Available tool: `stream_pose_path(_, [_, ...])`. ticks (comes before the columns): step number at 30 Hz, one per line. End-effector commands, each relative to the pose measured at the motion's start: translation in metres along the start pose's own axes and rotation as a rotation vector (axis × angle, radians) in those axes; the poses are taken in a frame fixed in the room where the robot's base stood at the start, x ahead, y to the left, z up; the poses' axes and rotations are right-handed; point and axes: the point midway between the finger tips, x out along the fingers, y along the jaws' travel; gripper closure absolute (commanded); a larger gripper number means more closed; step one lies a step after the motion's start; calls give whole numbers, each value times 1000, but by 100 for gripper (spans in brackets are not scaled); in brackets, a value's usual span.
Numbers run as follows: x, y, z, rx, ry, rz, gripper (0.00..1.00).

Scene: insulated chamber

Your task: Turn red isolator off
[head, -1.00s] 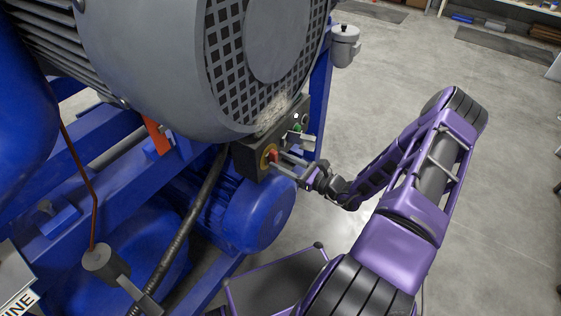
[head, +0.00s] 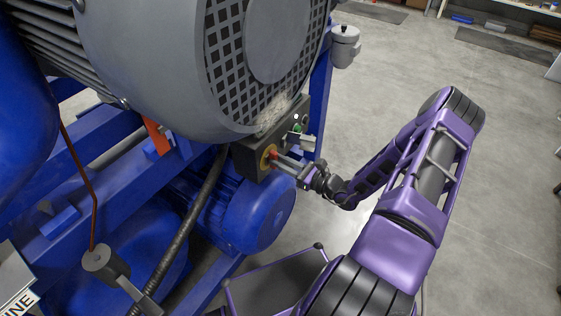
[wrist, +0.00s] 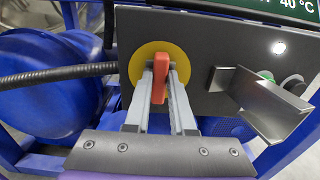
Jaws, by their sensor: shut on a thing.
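The red isolator handle (wrist: 160,85) stands in front of a round yellow disc (wrist: 145,58) on a dark grey control box (wrist: 208,48). In the wrist view the handle runs nearly straight up and down. My gripper (wrist: 162,82) has one finger on each side of the handle and is shut on it. In the head view my gripper (head: 279,160) reaches the box from the right. The red handle (head: 273,155) shows only in part there, against the yellow disc (head: 264,160).
A bent metal bracket (wrist: 262,102) sticks out right of the handle, beside a green button (wrist: 266,76) and a black knob (wrist: 294,85). A black hose (wrist: 60,76) enters the box from the left. A large grey motor (head: 160,70) hangs above. Open floor (head: 420,60) lies right.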

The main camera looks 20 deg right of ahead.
Motion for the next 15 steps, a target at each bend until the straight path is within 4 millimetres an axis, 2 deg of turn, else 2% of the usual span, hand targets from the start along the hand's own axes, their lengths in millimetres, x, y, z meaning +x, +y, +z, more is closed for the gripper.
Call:
stream_pose_path(8, [0, 1, 0, -80, 0, 0, 100])
stream_pose_path(15, [0, 2, 0, -258, 0, 0, 100])
